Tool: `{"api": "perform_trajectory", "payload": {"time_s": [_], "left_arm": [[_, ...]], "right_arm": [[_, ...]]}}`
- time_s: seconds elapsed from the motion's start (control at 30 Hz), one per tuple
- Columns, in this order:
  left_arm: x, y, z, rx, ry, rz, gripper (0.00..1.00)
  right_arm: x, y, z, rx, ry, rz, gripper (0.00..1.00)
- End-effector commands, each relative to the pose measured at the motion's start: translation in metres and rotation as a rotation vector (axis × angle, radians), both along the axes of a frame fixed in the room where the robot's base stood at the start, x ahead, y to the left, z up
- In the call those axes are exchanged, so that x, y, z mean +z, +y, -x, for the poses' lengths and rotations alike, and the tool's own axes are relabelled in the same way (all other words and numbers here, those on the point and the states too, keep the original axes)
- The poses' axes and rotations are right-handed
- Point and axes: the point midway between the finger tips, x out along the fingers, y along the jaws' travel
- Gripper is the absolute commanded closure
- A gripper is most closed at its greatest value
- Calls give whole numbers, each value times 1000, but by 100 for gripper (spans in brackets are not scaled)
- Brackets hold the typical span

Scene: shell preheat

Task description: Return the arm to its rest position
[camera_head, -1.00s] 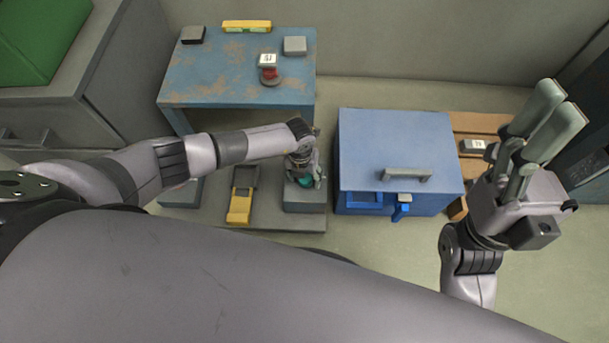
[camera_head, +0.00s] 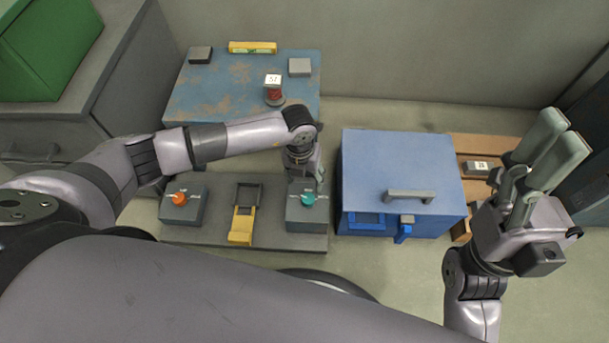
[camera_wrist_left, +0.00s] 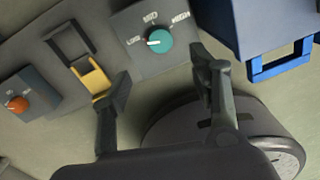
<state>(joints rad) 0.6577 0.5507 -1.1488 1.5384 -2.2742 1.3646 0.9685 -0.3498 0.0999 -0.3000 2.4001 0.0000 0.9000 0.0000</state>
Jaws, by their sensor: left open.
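My left arm comes in from the left in the head view. Its left gripper (camera_head: 306,172) hangs over the far edge of the box with the teal knob (camera_head: 307,199), apart from the knob. In the left wrist view the left gripper (camera_wrist_left: 165,97) is open and empty, its fingers spread. There the teal knob (camera_wrist_left: 159,41) shows under LOW, MID and HIGH marks, its white pointer toward LOW. My right gripper (camera_head: 540,165) points up at the right of the head view, its fingers apart and nothing seen between them.
An orange knob box (camera_head: 181,206) and a yellow lever (camera_head: 241,224) share the grey panel. A blue box (camera_head: 400,165) with a handle stands right. Behind is a worn blue table (camera_head: 235,85) with a red-and-dark object (camera_head: 274,93) and small blocks. Free floor lies below the blue box.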

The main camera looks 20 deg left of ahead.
Motion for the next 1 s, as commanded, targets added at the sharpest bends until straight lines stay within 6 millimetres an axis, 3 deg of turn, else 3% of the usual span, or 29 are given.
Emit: {"api": "perform_trajectory", "payload": {"time_s": [0.7,0.77,0.87,1.0], "left_arm": [[6,-5,4,-5,8,17,45],[7,-17,12,-17,29,56,45],[14,-55,39,-55,94,186,45],[49,-132,97,-131,225,490,45]], "right_arm": [[0,0,0,0,0,0,37],[0,0,0,0,0,0,37],[0,0,0,0,0,0,37],[0,0,0,0,0,0,37]]}}
